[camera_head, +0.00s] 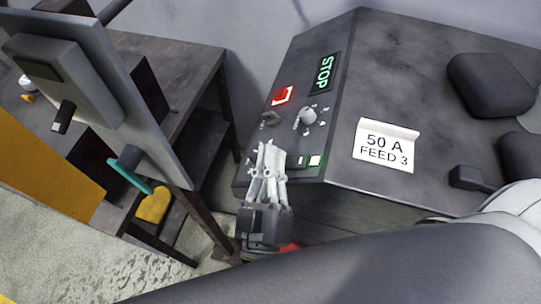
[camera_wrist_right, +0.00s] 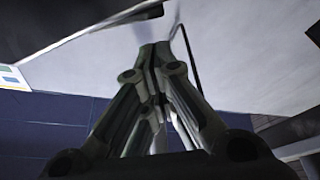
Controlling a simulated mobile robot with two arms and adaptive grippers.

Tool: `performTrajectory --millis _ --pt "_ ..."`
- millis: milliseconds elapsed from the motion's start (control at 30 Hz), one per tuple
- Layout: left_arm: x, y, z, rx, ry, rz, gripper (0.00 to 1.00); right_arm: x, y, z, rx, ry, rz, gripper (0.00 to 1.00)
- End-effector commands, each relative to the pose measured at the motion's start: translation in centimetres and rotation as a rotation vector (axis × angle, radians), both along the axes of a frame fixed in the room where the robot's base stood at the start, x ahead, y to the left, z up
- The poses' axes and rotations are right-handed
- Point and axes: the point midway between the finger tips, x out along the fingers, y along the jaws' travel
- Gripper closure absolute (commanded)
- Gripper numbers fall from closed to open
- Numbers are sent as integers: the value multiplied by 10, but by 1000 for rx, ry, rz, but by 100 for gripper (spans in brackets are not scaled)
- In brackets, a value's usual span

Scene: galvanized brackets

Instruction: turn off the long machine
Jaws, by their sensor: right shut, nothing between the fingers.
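The grey machine (camera_head: 440,60) has a sloped control panel on its left end. My right gripper (camera_head: 270,146) is shut and empty at the panel's lower edge, below the knob and left of the rocker switch. It hides part of the panel. In the right wrist view its closed fingers (camera_wrist_right: 155,52) point at a pale surface; contact is unclear. My left gripper is not in view.
A white label (camera_head: 387,145) on the machine reads "50 A FEED 3". At left stands an upright grey board (camera_head: 105,60) with a dark-handled box and a teal handle (camera_head: 130,172). Behind it is a dark table (camera_head: 200,70). A gap separates table and machine.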

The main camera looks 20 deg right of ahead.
Motion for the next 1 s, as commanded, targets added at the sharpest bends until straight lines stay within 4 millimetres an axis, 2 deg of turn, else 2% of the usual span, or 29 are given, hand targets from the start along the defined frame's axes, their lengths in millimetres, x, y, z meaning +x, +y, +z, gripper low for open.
performTrajectory --millis 33,200,400,633,867,1000 --pt "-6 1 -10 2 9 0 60 -1 0 -8 0 0 0 100" --pt "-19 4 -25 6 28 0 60 -4 0 -16 1 -2 -1 100" --pt "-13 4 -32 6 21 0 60 -6 0 -20 0 -1 -2 100" --pt "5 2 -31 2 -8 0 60 -7 0 -19 0 0 -2 100" --pt "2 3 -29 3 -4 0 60 -7 0 -19 -2 1 -2 100" --pt "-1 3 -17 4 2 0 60 -7 0 -17 -25 17 -4 100"
